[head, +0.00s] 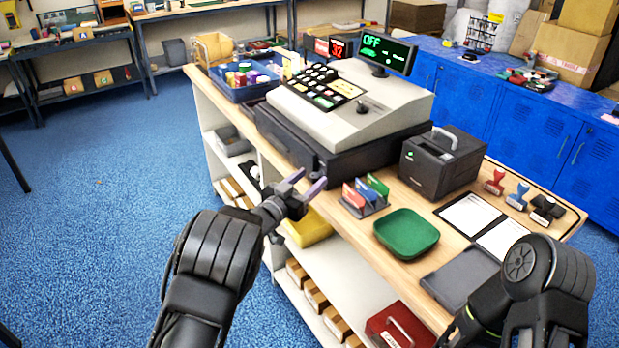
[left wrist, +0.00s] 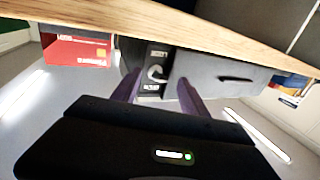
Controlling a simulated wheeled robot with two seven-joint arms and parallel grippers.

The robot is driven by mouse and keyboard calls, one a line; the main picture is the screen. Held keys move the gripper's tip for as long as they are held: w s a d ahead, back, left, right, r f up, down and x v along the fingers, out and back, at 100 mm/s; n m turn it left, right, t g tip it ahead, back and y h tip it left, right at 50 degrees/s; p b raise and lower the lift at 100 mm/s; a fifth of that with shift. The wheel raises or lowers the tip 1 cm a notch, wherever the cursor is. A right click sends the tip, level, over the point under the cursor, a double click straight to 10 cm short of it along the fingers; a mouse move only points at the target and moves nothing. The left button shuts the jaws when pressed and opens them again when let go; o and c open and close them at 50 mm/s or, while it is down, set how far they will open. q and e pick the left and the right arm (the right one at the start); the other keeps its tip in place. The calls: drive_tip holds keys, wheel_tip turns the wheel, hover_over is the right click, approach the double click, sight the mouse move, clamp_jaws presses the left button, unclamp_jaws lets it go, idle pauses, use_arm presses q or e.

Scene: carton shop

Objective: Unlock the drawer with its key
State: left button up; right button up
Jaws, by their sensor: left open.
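The black drawer (head: 345,155) sits shut under the cash register on the wooden counter. In the left wrist view its dark front (left wrist: 218,75) fills the upper middle and looks tilted, with a slot-like handle. A lock plate (left wrist: 153,88) with small white labels is on that front. A pale curved piece (left wrist: 156,73) is at the lock; I cannot tell whether it is the key or part of the lock. My left gripper (head: 303,186) is open, its purple fingers pointing at the drawer front. In the left wrist view the fingers (left wrist: 156,80) stand either side of the lock. My right gripper is out of view.
The cash register (head: 352,88) stands on the drawer. A card holder (head: 364,197), a green tray (head: 406,233) and a black printer-like box (head: 443,162) are to the right. The counter edge runs near my left gripper, with shelves below.

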use_arm(q)
drive_tip(key=shift+w+d, duration=0.1)
drive_tip(key=shift+w, duration=0.05)
drive_tip(key=shift+c, duration=0.2)
clamp_jaws()
idle(0.3)
